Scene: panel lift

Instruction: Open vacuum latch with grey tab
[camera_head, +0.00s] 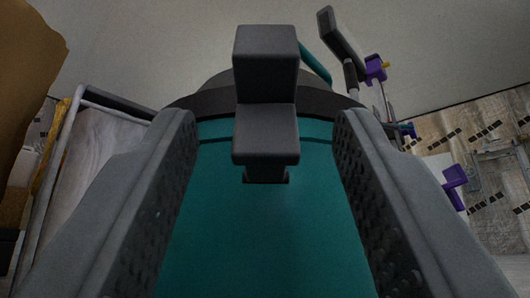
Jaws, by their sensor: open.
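The grey tab (265,135) is a dark grey stepped block at the upper middle of the view. It stands on a teal body (260,235) with a dark band behind it, which looks like the vacuum latch. My gripper (268,125) is open, with one grey finger on each side of the tab. The fingers show textured inner pads, and a gap shows between each finger and the tab. The tab's lower end meets a dark slot in the teal surface.
A dark grey bar-shaped part with purple clamps (375,68) stands at the upper right. Another purple part (453,177) is at the right. A grey tubular frame (60,165) and a brown object (28,60) are at the left. A plain pale surface lies behind.

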